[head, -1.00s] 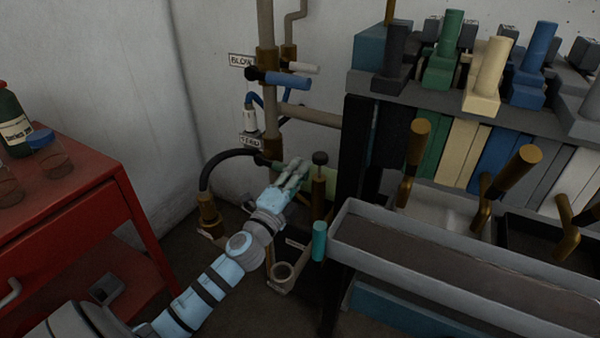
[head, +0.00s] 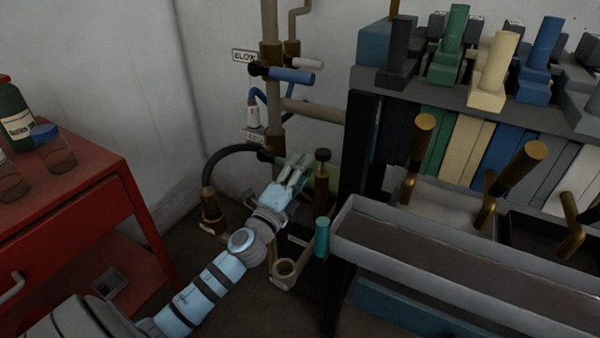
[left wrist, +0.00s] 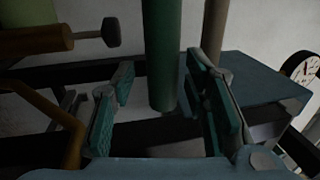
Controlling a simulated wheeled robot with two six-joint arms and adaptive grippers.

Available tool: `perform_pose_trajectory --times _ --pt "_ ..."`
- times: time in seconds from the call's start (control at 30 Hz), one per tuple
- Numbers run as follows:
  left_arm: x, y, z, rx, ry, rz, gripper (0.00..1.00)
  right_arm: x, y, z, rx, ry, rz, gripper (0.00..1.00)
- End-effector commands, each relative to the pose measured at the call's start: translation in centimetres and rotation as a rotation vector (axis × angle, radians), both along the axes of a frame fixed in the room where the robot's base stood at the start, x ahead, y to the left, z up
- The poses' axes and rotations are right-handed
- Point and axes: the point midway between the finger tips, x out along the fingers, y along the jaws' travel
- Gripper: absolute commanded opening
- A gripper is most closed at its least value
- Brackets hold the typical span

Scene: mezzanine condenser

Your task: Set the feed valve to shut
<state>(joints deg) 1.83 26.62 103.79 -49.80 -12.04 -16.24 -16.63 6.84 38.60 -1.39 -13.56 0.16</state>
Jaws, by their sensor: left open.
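The feed valve sits on the brown vertical pipe by a small label plate (head: 253,136), low on the wall. In the left wrist view a green bar-like handle (left wrist: 163,60), which looks like the feed valve's lever, comes down from the top and ends between the fingers. My left gripper (head: 297,170) is beside the pipe at the label's lower right; the left wrist view shows its jaws (left wrist: 160,108) open, with gaps on both sides of the handle. In the head view the fingers largely hide the lever. My right gripper is not in view.
Blue (head: 291,75) and white (head: 307,63) valve handles stick out above. A black hose (head: 222,158) curves in from the left. A brown post with a dark knob (head: 322,156) stands just right of the gripper. A grey trough (head: 440,255) and red cabinet (head: 70,210) flank the arm.

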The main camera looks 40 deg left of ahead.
Motion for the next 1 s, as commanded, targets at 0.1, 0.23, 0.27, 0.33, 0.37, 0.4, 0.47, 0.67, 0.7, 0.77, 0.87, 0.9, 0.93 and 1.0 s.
perform_pose_trajectory --times 0.1,0.23,0.27,0.33,0.37,0.4,0.47,0.67,0.7,0.77,0.87,0.9,0.93,1.0 --pt "-1.0 -0.1 -0.3 0.003 0.003 0.001 0.41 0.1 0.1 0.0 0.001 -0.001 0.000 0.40" --pt "-4.1 -0.4 -1.0 0.005 0.007 -0.001 0.41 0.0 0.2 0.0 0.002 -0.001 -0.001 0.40" --pt "-4.9 -0.5 -1.1 0.004 0.005 -0.002 0.41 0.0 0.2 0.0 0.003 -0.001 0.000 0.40" --pt "-6.9 -0.7 -1.5 0.005 0.007 -0.002 0.41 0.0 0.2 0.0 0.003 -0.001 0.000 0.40" --pt "-7.7 -0.8 -1.7 0.004 0.006 -0.002 0.41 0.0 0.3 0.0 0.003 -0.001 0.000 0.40" --pt "-8.7 -0.9 -1.9 0.004 0.007 -0.001 0.41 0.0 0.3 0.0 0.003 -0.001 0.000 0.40" --pt "-9.9 -1.0 -2.1 0.003 0.005 -0.002 0.41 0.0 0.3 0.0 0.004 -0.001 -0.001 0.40" --pt "-11.7 -1.2 -2.4 0.000 0.001 0.000 0.41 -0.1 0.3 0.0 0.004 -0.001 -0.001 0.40" --pt "-11.7 -1.2 -2.4 0.000 0.001 0.000 0.41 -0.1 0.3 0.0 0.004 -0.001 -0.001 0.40" --pt "-11.7 -1.2 -2.4 0.000 0.000 0.000 0.41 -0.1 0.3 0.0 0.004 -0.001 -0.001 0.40" --pt "-11.7 -1.2 -2.4 0.000 0.001 0.000 0.41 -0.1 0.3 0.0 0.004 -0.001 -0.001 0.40" --pt "-11.7 -1.2 -2.4 0.000 0.001 0.000 0.41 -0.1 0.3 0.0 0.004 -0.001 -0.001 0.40" --pt "-11.7 -1.2 -2.4 0.000 0.001 0.000 0.41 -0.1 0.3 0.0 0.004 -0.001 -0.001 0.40" --pt "-11.7 -1.2 -2.4 0.000 0.001 0.000 0.41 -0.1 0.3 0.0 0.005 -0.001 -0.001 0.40"
